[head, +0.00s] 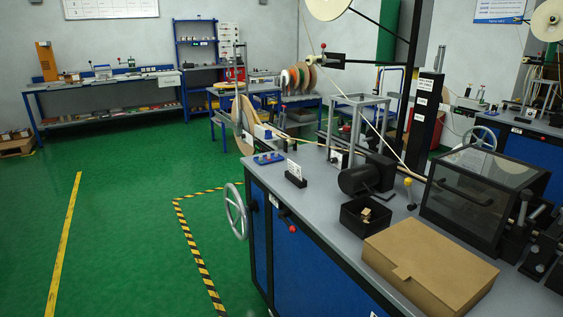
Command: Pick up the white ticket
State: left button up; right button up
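A small white card (294,169), which looks like the ticket, stands upright in a small black block (296,180) on the near left part of the grey bench top (318,205). Its print is too small to read. Another small white piece (336,157) sits farther back by the machine; I cannot tell what it is. Neither of my grippers is in view.
A cardboard box (430,262), a black bin (365,217) with small tan pieces and a dark motor (360,180) stand on the bench. A handwheel (236,212) juts from its left side. Green floor (120,215) at left is clear, with striped tape (197,257).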

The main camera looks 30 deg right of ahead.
aim_at(294, 170)
jog(key=i+z, duration=0.25)
jog(key=i, duration=0.15)
jog(key=i+j+z, duration=0.2)
jog(key=i, duration=0.15)
jog(key=i+j+z, duration=0.45)
jog(key=i+z, duration=0.2)
jog(key=i+j+z, duration=0.5)
jog(key=j+z, duration=0.25)
jog(key=i+j+z, duration=0.2)
jog(key=j+z, duration=0.2)
jog(key=i+j+z, duration=0.1)
jog(key=j, duration=0.25)
jog(key=j+z, duration=0.15)
jog(key=j, duration=0.15)
jog(key=i, duration=0.05)
